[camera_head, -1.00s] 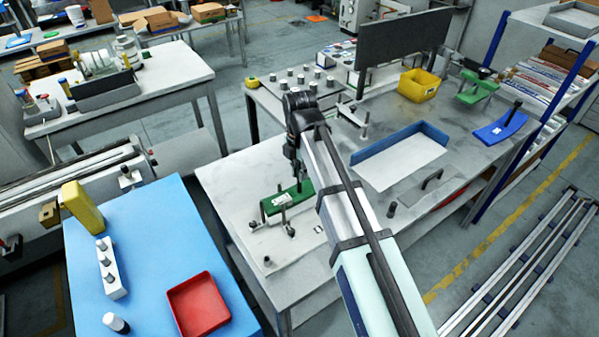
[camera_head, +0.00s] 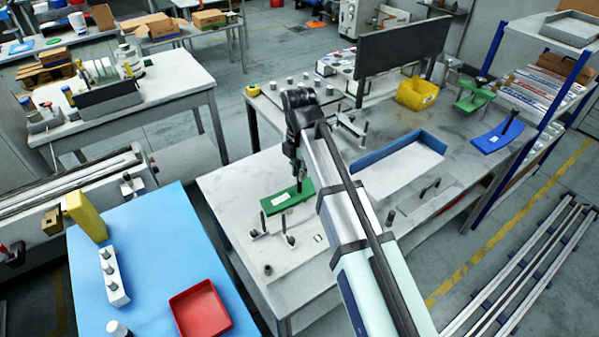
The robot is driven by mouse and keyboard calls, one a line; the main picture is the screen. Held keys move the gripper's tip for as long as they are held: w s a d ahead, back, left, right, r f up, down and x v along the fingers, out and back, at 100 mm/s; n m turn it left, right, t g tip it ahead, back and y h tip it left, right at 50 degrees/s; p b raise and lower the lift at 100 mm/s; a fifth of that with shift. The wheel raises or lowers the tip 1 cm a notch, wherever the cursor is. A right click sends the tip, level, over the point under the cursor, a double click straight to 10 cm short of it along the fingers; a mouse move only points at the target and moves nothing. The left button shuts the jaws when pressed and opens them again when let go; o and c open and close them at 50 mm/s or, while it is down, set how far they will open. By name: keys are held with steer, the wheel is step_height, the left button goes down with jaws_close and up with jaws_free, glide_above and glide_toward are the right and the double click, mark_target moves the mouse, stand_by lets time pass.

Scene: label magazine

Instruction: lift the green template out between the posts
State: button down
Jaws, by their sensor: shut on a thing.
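My gripper (camera_head: 298,183) points down over the grey-white table and is shut on the green template (camera_head: 287,197), a flat green plate with a small white label. Its fingertips are small and partly lost against the dark tool. The template shows just behind the dark posts (camera_head: 284,226) in the picture. Another post (camera_head: 263,223) stands to the left, near the template's front left end. The template looks clear of the posts, but its exact height above the table cannot be told.
My arm covers part of the table. A blue-edged tray (camera_head: 440,140), a yellow bin (camera_head: 417,93) and a dark upright panel (camera_head: 405,47) stand to the right. A blue-topped table (camera_head: 150,240) with a red tray (camera_head: 200,311) is at front left.

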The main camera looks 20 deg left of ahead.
mark_target(299, 162)
steer(key=shift+r, duration=1.75)
steer(key=shift+f, duration=0.1)
